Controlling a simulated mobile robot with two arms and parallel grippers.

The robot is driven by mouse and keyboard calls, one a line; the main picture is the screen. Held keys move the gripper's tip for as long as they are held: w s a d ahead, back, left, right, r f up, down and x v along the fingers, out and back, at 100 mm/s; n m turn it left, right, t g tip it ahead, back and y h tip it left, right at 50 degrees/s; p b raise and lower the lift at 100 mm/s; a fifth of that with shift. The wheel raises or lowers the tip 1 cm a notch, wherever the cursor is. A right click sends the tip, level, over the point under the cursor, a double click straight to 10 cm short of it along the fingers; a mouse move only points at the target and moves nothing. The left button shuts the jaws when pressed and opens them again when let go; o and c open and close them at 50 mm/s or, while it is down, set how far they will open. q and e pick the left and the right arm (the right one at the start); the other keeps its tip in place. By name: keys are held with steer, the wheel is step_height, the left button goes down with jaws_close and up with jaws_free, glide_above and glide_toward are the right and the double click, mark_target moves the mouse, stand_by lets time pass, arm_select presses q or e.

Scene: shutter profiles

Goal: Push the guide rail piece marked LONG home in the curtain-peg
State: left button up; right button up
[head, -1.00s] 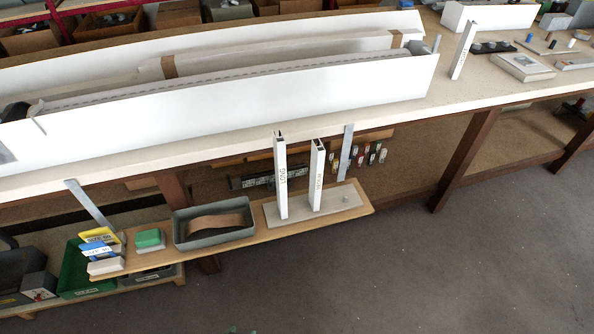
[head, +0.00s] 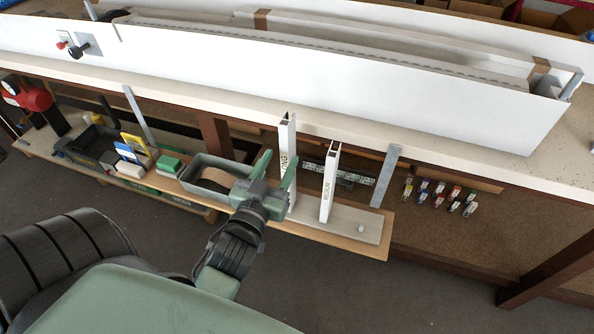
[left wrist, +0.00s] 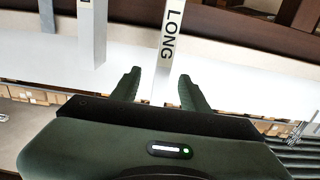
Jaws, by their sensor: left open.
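The white rail piece marked LONG (head: 287,132) stands upright on a pale board (head: 343,234) on the wooden shelf; it also shows in the left wrist view (left wrist: 168,45). My left gripper (head: 279,160) is open at it. In the left wrist view the piece stands between the spread fingertips (left wrist: 158,82), with gaps visible on both sides. The white piece marked MEDIUM (head: 329,182) stands upright to its right; a white post at the left of the wrist view (left wrist: 91,35) appears to be it. I cannot identify the curtain-peg for sure.
A small peg (head: 361,229) sits on the board's right part. A grey tray (head: 205,164) is left of my gripper, with a green block (head: 168,164) beyond it. A grey metal bracket (head: 386,178) rises at the right. The bench edge (head: 240,112) runs behind.

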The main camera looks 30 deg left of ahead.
mark_target(284, 149)
arm_select(q)
steer(key=x, duration=0.6)
steer(key=shift+w+a+r+b, duration=0.2)
steer(key=shift+w+a+b, duration=0.05)
steer(key=shift+w+b, duration=0.1)
jaws_close()
steer(key=shift+s, duration=0.1)
stand_by(1.0)
